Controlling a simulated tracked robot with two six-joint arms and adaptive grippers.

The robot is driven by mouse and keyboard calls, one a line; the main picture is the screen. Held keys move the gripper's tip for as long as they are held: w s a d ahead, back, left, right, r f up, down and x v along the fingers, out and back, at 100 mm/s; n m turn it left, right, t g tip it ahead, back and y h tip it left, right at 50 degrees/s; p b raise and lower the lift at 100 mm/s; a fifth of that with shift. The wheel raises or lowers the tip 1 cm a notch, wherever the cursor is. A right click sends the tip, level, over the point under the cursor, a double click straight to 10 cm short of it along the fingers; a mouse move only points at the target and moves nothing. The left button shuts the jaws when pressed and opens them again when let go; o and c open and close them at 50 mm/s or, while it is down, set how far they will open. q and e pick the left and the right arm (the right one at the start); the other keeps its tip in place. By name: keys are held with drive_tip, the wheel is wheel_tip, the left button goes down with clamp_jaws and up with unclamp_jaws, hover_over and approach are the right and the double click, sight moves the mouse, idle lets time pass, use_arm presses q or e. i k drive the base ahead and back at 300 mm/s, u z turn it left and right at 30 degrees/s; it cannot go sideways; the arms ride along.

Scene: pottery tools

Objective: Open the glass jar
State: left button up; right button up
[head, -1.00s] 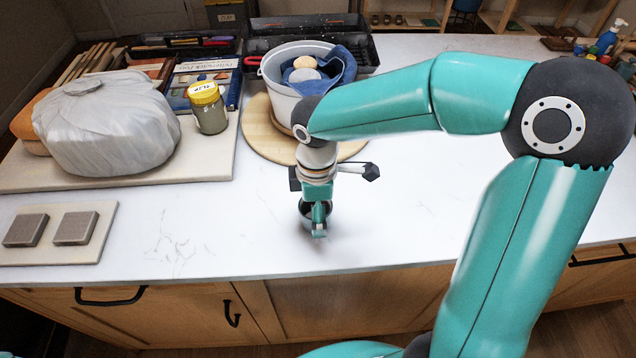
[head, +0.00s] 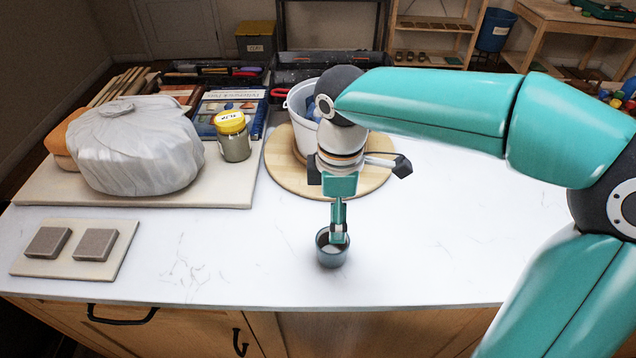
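The glass jar (head: 236,146) stands upright on the pale board at the left, behind the wrapped bundle's right side. Its yellow lid (head: 230,122) with a white label is on, and grey-green contents show through the glass. My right gripper (head: 338,238) points down over a small dark cup (head: 332,256) on the white counter, well to the right of the jar and nearer the front. Its fingertips overlap the cup's far rim; I cannot tell whether they touch it or how far apart they are. My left gripper is not in view.
A plastic-wrapped bundle (head: 140,150) sits on the pale board (head: 215,196) left of the jar. Books (head: 228,104) lie behind the jar. A white bucket (head: 300,103) stands on a round wooden board (head: 284,178). Two grey blocks (head: 95,244) lie front left. The counter's right side is clear.

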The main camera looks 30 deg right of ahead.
sight(236, 146)
drive_tip(key=k, duration=1)
